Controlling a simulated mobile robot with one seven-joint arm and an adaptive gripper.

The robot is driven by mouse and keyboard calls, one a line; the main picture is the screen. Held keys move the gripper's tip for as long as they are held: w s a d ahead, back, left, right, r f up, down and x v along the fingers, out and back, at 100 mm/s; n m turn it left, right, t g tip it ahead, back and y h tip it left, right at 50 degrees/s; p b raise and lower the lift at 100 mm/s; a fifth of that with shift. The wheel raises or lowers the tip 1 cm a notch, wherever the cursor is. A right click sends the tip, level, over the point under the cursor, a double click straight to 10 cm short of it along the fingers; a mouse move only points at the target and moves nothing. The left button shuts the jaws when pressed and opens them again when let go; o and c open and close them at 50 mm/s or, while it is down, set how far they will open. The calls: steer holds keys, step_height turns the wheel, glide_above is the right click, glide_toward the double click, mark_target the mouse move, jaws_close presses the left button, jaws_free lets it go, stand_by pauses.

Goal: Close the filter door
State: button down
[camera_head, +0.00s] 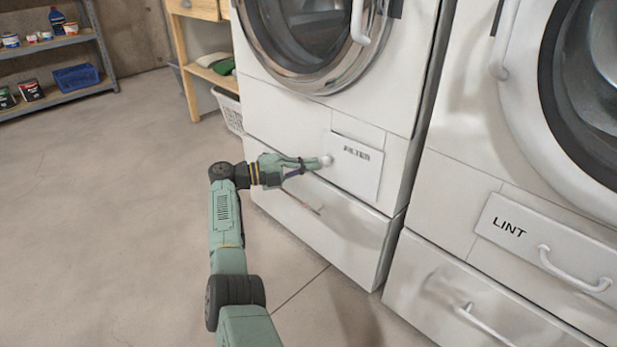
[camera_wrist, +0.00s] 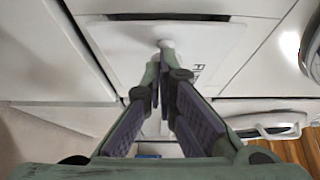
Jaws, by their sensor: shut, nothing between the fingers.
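The filter door (camera_head: 358,167) is a white flap lettered FILTER on the front of the left machine, below its round door. Its panel stands slightly off the machine front, with a gap along the top edge. A round white knob (camera_head: 327,160) sits at its left side. My gripper (camera_head: 318,163) is shut, with its fingertips at the knob; I cannot tell if they touch. In the wrist view the filter door (camera_wrist: 215,45) shows a dark slot along its top edge. The knob (camera_wrist: 165,44) is just beyond my fingertips (camera_wrist: 163,60).
A drawer with a handle (camera_head: 302,200) lies below the filter door. The right machine has a LINT panel (camera_head: 530,235) with a handle. A wooden table (camera_head: 185,60), a laundry basket (camera_head: 228,110) and a shelf (camera_head: 60,95) stand behind. The floor at left is clear.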

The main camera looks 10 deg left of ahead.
steer(key=shift+w+d+b, duration=0.25)
steer(key=shift+w+b, duration=0.35)
steer(key=shift+w, duration=0.25)
steer(key=shift+s, duration=0.1)
